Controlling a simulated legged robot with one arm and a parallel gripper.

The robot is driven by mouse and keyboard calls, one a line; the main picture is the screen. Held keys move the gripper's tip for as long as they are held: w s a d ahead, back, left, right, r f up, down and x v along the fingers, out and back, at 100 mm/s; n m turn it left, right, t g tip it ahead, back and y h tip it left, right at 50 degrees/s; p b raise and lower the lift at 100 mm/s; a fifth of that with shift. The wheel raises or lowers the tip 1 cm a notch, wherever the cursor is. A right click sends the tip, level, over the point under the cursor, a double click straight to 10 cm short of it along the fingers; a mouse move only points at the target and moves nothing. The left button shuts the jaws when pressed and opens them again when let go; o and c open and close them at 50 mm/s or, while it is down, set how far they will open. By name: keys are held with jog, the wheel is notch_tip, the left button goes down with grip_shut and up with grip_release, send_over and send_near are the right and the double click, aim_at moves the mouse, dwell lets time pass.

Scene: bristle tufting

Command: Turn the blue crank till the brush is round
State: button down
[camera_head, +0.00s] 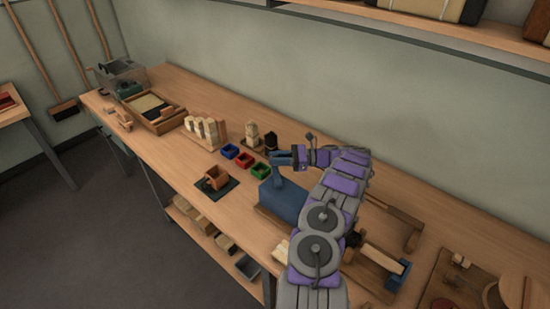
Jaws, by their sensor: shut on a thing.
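A blue machine (284,201) with a box-shaped body stands on the bench near the middle. A blue crank (278,179) rises from its top left. My gripper (279,157) reaches in from the right and is shut at the upper end of the crank. The exact grip on the handle is small and partly hidden by the fingers. My purple and grey arm covers the right side of the machine. I cannot make out the brush being shaped or how round it is.
Blue, red and green small bins (244,160) stand just left of my gripper. A brown wooden piece (215,178) sits on a dark mat. Light blocks (206,129) and a dark block (271,141) stand farther back. A blue-ended wooden tool (397,275) lies to the right.

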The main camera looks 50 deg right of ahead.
jog(key=shift+w+a+n+g+y, duration=0.2)
jog(key=shift+w+n+g+y, duration=0.05)
jog(key=shift+n+g+y, duration=0.3)
jog(key=shift+w+r, duration=0.1)
jog(key=shift+r, duration=0.05)
jog(key=c, duration=1.3)
grip_release()
jog(key=o, duration=0.3)
jog(key=shift+d, duration=0.1)
jog(key=shift+o, duration=0.2)
